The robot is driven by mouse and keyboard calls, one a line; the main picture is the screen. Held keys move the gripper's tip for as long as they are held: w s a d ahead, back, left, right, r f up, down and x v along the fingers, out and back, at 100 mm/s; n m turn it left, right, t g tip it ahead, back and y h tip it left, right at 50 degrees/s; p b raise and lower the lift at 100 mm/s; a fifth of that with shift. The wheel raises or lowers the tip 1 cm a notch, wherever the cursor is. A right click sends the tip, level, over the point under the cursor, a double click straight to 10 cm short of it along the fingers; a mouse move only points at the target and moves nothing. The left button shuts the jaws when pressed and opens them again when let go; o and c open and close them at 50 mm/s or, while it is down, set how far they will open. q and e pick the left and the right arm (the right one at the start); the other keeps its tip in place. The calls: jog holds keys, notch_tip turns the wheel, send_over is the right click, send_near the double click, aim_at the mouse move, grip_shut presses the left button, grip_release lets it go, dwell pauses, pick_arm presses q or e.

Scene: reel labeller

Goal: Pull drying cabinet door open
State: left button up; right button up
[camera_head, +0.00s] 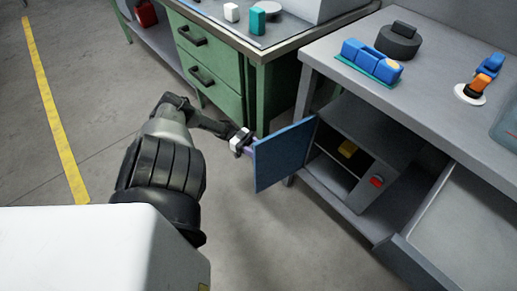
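The drying cabinet (376,137) is a grey box under the right-hand bench. Its blue door (284,156) stands swung well out to the left, so the dark inside shows. A yellow item (347,148) sits inside, and a red button (377,181) is on the front at the right. My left gripper (246,146) is at the door's free outer edge, by a small purplish part there. The fingers are small and partly hidden, so I cannot tell whether they grip it. My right gripper is out of view.
The grey bench top (437,105) holds a blue item on a teal base (370,62), a dark round reel (398,42) and an orange-and-blue device (480,80). A green drawer unit (215,69) stands left of the cabinet. The floor before the door is clear.

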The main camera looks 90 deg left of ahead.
pick_arm(q)
jog(key=shift+o, duration=0.3)
jog(key=b+v, duration=0.3)
jog(key=v, duration=1)
jog(key=shift+s+a+b, duration=0.25)
jog(key=shift+s+b, duration=0.05)
jog(key=shift+b, duration=0.1)
